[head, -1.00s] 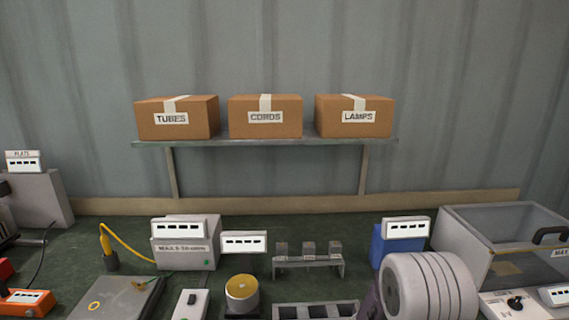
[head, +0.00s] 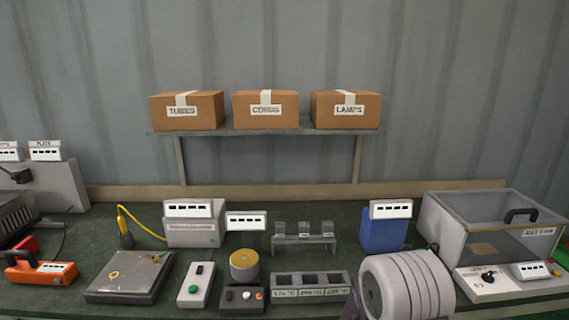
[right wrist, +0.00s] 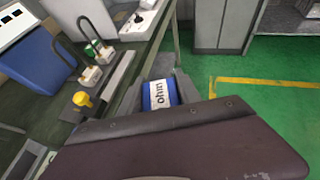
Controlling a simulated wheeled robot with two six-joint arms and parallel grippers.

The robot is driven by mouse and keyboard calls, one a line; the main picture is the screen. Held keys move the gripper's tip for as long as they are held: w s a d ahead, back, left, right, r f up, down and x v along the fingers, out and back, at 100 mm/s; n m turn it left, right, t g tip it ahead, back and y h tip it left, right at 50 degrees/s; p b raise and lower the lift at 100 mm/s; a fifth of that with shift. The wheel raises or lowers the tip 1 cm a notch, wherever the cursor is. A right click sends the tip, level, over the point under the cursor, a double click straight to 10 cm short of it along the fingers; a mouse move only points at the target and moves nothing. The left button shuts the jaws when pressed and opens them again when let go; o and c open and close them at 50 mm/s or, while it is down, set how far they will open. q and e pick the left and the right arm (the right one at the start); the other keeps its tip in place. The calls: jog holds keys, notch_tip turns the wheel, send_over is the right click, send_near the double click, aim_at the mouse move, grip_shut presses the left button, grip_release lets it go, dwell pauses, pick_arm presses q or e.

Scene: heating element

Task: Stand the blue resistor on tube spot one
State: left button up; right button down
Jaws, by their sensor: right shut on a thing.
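The blue resistor (right wrist: 162,96) shows in the right wrist view as a small blue block with a white label reading "ohm". My right gripper (right wrist: 160,84) is shut on it, with a grey finger on either side, near the table's front edge. The resistor and fingers cannot be made out in the head view. A low rack (head: 303,243) with three small grey blocks stands mid-table, and a tray (head: 312,293) with three dark wells lies in front of it. I cannot tell which place is tube spot one. My left gripper is not in view.
A blue box (head: 383,235) and a clear-lidded case (head: 455,243) stand at the right. A flat plate (head: 130,277), a switch box (head: 195,285) and a round yellow-topped piece (head: 244,265) are on the left and middle. A shelf (head: 265,132) with cartons is behind.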

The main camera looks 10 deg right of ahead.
jog(key=a+f+n+t+y+p, duration=0.1)
jog(key=a+f+n+t, duration=0.1)
jog(key=a, duration=0.9)
jog(key=a+f+n+t+y+p, duration=0.1)
jog(key=a+f+n+t, duration=0.1)
jog(key=a, duration=0.8)
jog(key=shift+a+f+n+t, duration=0.4)
jog(key=shift+f+t, duration=0.1)
jog(key=shift+f, duration=0.9)
